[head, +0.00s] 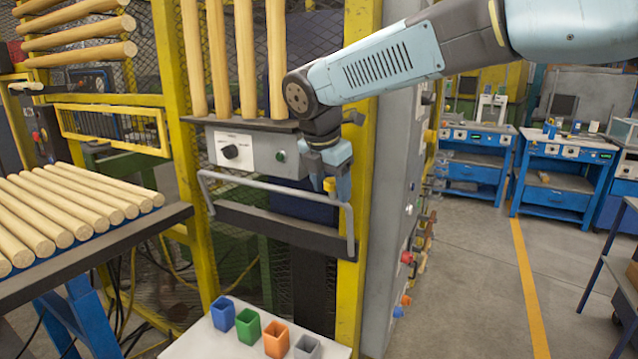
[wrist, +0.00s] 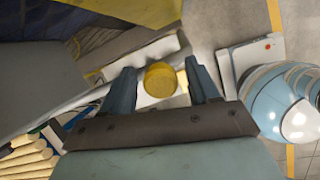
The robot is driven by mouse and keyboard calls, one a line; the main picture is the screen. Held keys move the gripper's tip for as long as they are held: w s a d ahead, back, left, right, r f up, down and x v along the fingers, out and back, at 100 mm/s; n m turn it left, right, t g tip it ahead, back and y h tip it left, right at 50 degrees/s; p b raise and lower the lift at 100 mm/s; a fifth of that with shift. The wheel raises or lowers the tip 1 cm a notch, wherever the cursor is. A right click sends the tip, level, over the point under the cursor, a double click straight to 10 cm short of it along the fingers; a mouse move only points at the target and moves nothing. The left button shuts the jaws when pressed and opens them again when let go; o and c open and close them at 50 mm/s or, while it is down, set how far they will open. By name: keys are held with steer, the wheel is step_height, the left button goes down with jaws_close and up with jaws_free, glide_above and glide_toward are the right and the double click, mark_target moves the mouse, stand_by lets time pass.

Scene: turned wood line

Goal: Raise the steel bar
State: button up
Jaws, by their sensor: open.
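The steel bar (head: 270,187) is a grey U-shaped handle in the head view. It runs across the front of the yellow-framed machine, below a grey control box, with its two ends bent downward. My gripper (head: 337,190) is pointing down at the right part of the bar, close to its right-hand bend. Its two fingers are apart. A round yellow piece (wrist: 162,79) shows between the fingers in the wrist view, with a gap on each side. I cannot tell whether the fingers touch the bar, which is partly hidden by them.
A white shelf (head: 190,345) with several small coloured bins stands below. A rack of turned rods (head: 60,215) is at left. Open floor (head: 470,270) lies right.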

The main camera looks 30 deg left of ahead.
steer(key=v, duration=1.3)
steer(key=shift+r, duration=0.35)
steer(key=shift+s, duration=0.1)
steer(key=shift+c, duration=0.3)
